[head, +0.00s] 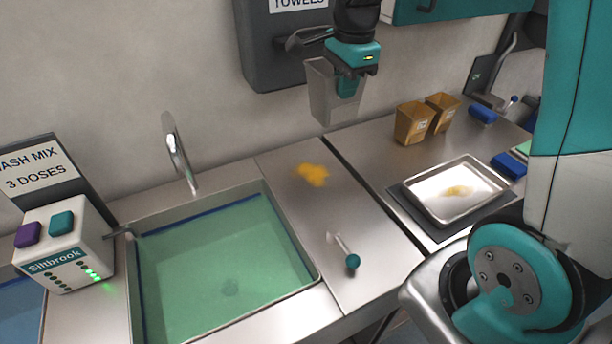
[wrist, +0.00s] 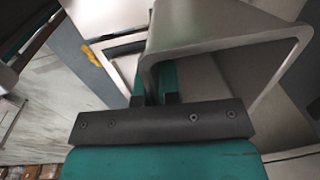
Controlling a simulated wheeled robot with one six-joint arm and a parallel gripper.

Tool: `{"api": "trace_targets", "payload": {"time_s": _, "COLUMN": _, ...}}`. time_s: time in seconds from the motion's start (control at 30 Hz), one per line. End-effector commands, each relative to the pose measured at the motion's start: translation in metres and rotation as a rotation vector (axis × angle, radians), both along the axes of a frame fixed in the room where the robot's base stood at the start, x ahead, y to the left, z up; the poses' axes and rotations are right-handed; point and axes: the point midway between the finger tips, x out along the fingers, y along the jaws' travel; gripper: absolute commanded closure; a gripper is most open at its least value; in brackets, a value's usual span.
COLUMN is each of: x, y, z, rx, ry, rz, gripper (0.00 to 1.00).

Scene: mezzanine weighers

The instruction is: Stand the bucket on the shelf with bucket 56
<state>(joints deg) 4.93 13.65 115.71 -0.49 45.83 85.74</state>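A grey tapered bucket (head: 330,97) hangs in my gripper (head: 347,88), above the steel counter and in front of the wall. In the wrist view the bucket (wrist: 225,42) fills the upper middle, with its rim and wall at the fingers. My gripper (wrist: 160,92) looks shut on the bucket's wall. The bucket hangs roughly upright, and I see no number on it. Two tan buckets (head: 411,124) (head: 443,112) stand on the counter at the right, with small labels too small to read. I cannot tell which is bucket 56, and no shelf shows clearly.
A green-filled sink (head: 225,270) with a tap (head: 178,155) takes the left. A yellow spill (head: 312,174) and a teal-knobbed handle (head: 351,260) are on the counter. A metal tray (head: 455,205), blue blocks (head: 508,165) and a towel dispenser (head: 272,45) stand around.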

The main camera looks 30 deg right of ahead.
Motion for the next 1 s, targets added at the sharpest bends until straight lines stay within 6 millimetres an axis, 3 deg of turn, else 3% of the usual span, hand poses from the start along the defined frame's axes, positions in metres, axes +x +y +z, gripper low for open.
{"api": "trace_targets", "payload": {"time_s": 0.1, "x": 0.0, "y": -0.002, "z": -0.022, "rx": 0.0, "ry": -0.002, "rz": -0.003, "gripper": 1.0}}
{"api": "trace_targets", "payload": {"time_s": 0.57, "x": 0.0, "y": 0.0, "z": -0.07, "rx": 0.0, "ry": 0.004, "rz": 0.001, "gripper": 1.0}}
{"api": "trace_targets", "payload": {"time_s": 1.0, "x": 0.0, "y": 0.001, "z": -0.185, "rx": 0.001, "ry": 0.006, "rz": 0.002, "gripper": 1.0}}
